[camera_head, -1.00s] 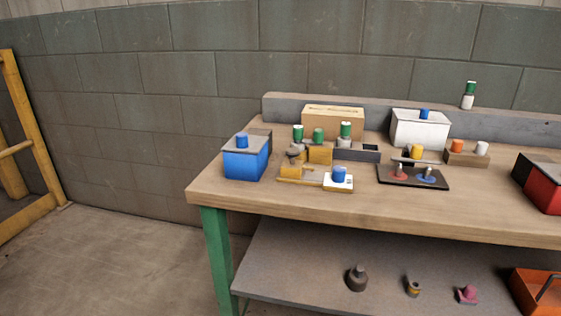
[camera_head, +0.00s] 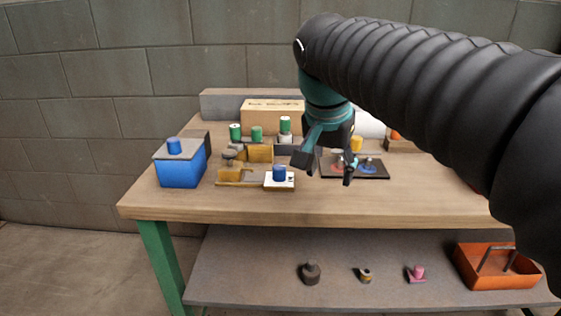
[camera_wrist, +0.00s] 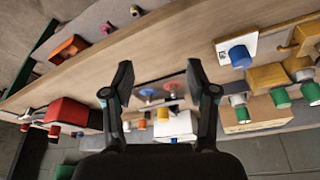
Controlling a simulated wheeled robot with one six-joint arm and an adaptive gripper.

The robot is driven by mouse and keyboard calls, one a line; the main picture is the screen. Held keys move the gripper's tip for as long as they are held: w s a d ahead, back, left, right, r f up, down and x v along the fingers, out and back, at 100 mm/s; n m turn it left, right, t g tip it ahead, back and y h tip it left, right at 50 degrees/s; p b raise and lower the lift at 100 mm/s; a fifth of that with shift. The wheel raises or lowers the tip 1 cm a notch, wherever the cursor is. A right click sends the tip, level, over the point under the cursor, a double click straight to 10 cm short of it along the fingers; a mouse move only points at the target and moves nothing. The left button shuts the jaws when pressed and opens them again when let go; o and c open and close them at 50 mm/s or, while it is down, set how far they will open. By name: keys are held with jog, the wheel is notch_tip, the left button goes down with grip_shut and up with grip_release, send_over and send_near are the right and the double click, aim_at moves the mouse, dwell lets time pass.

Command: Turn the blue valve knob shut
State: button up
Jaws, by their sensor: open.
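A blue knob (camera_head: 279,173) stands on a small white plate (camera_head: 271,185) near the front edge of the workbench. The knob also shows in the wrist view (camera_wrist: 240,56), at upper right, on the white plate with dark marks (camera_wrist: 222,50). My gripper (camera_head: 326,172) is open and empty, to the right of this knob and above the bench. In the wrist view my gripper (camera_wrist: 160,76) has its fingers spread either side of a black board, apart from the blue knob. I cannot tell the knob's turned position.
A blue box (camera_head: 180,168) with a blue top knob stands left. Yellow blocks (camera_head: 260,153) and green-capped pieces sit behind the white plate. A black board (camera_head: 375,170) with red and blue discs lies right. The bench's front strip (camera_head: 220,205) is clear. An orange tray (camera_head: 495,268) sits below.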

jog(key=w+a+r+m, duration=0.2)
jog(key=w+a+r, duration=0.1)
jog(key=w+a, duration=0.2)
jog(key=m+h, duration=0.2)
jog(key=m, duration=0.2)
send_near(279, 166)
jog(key=shift+g, duration=0.4)
jog(key=x, duration=1)
jog(key=shift+w, duration=0.4)
jog(key=shift+c, duration=0.3)
grip_shut()
